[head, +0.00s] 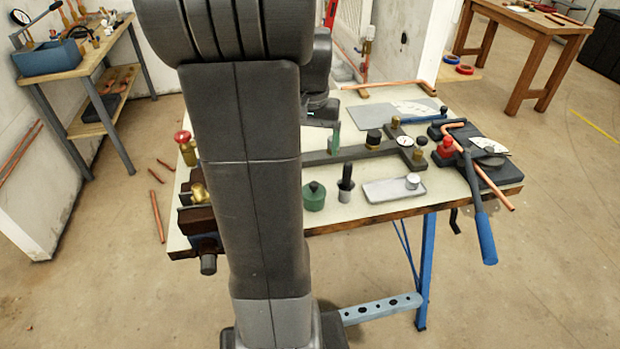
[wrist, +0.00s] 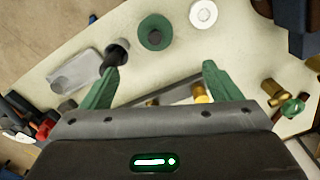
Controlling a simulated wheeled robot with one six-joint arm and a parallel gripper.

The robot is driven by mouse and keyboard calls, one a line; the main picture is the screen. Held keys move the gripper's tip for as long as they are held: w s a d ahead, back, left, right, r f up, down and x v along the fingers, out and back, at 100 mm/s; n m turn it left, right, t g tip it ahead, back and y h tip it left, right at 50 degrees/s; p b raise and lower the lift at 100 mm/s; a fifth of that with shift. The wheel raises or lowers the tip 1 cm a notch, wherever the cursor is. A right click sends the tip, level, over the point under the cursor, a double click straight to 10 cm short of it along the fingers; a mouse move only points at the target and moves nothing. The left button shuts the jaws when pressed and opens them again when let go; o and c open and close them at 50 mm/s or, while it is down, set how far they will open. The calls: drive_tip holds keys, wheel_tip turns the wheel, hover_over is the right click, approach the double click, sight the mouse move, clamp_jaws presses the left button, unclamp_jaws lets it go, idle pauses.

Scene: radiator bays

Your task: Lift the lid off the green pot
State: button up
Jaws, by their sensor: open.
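The green pot (head: 314,200) stands upright on the near part of the workbench, with a lid (head: 314,188) that has a small dark knob. In the wrist view the pot's round green top (wrist: 145,41) shows from above with the dark knob (wrist: 155,38) at its middle. My gripper (wrist: 160,72) is open and empty, its two green fingers spread wide. The pot appears beyond the fingertips, roughly between them. In the head view one green finger (head: 335,138) shows beyond the pot; my arm hides the rest.
A dark-handled tool in a grey cup (head: 345,190) stands close beside the pot. A pale tray (head: 394,191) lies to its right. A white ring (wrist: 203,13) is near the pot in the wrist view. A dark bar with a gauge (head: 401,142) lies behind. Brass fittings (wrist: 275,90) stand at one side.

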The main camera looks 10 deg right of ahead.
sight(314, 183)
wheel_tip(314, 183, down, 7)
drive_tip(key=shift+s+f, duration=0.1)
drive_tip(key=shift+s, duration=0.05)
drive_tip(key=shift+s+d+f, duration=0.15)
drive_tip(key=shift+s+f, duration=0.05)
drive_tip(key=shift+f, duration=1.15)
drive_tip(key=shift+s+d+f, duration=0.1)
drive_tip(key=shift+s+f, duration=0.05)
drive_tip(key=shift+f, duration=1.15)
drive_tip(key=c, duration=1)
